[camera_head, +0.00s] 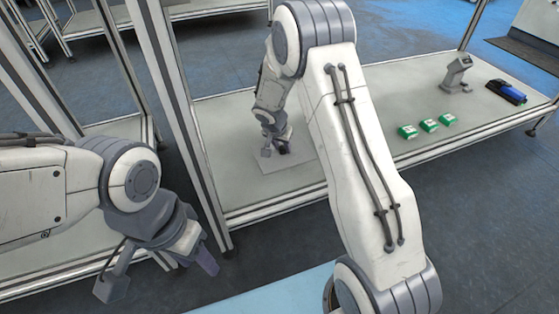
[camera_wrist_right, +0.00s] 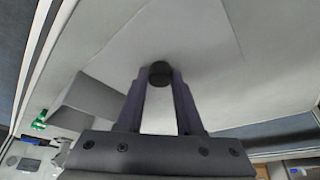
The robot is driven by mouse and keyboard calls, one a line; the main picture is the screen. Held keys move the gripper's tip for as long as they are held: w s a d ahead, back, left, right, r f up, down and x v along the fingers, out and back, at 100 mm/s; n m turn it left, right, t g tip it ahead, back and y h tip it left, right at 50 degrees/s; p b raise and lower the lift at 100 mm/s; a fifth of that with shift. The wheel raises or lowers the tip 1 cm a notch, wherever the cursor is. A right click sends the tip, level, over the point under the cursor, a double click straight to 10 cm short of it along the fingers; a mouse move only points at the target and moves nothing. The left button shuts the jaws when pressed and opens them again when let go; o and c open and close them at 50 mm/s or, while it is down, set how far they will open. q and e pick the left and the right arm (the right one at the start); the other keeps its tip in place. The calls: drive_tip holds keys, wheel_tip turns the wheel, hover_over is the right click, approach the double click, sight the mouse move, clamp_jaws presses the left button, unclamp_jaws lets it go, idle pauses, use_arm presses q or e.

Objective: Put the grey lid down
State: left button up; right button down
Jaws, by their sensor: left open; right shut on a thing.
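The grey lid (camera_head: 267,162) is a flat plate low over the light worktop, left of my right forearm in the head view. In the right wrist view the lid (camera_wrist_right: 195,40) fills the upper middle, with a round black knob (camera_wrist_right: 160,72) on it. My right gripper (camera_head: 282,148) is above the lid; in the wrist view its fingers (camera_wrist_right: 160,85) are shut on the knob. I cannot tell whether the lid touches the worktop. My left gripper (camera_head: 200,250) is open and empty, off the worktop at the lower left.
On the worktop (camera_head: 372,158), several green boxes (camera_head: 428,125) stand in a row to the right. Behind them are a grey scanner stand (camera_head: 457,73) and a black-and-blue device (camera_head: 507,91). A metal frame post (camera_head: 180,120) rises left of the lid. Bare worktop lies between lid and boxes.

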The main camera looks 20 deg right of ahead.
sight(279, 155)
drive_tip(key=shift+w+a+f, duration=0.15)
drive_tip(key=shift+a+f, duration=0.1)
drive_tip(key=shift+a, duration=0.1)
drive_tip(key=shift+a+f, duration=0.1)
drive_tip(key=shift+f, duration=0.1)
wheel_tip(279, 155, down, 4)
drive_tip(key=b, duration=0.3)
drive_tip(key=shift+r, duration=0.25)
drive_tip(key=shift+f, duration=0.1)
drive_tip(key=shift+f, duration=0.1)
drive_tip(key=c, duration=0.6)
unclamp_jaws()
drive_tip(key=shift+o, duration=0.2)
